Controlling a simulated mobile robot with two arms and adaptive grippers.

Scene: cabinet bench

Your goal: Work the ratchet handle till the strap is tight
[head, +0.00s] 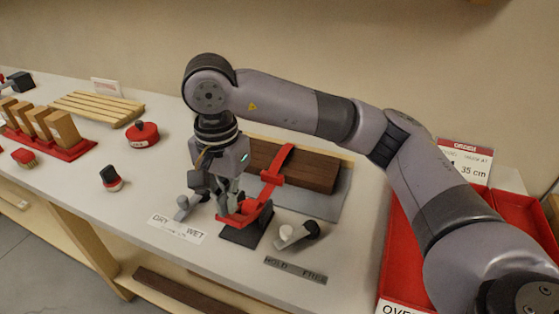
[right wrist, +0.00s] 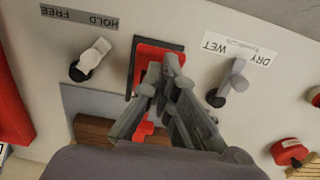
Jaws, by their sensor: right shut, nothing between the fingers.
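The red ratchet handle (head: 257,213) sits on a dark base (head: 240,236) near the bench's front edge. The red strap (head: 277,166) runs from it over a brown wooden block (head: 310,170) on a grey plate. My right gripper (head: 229,206) points down at the left end of the handle, its fingers shut with nothing between them. In the right wrist view the shut fingertips (right wrist: 171,66) lie over the red handle (right wrist: 150,52) and hide part of it. I cannot tell whether they touch it. My left gripper is not in view.
A grey lever (head: 185,207) stands by the DRY/WET label, left of the ratchet. Another lever (head: 295,235) stands by the HOLD/FREE plate (head: 295,270) to the right.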

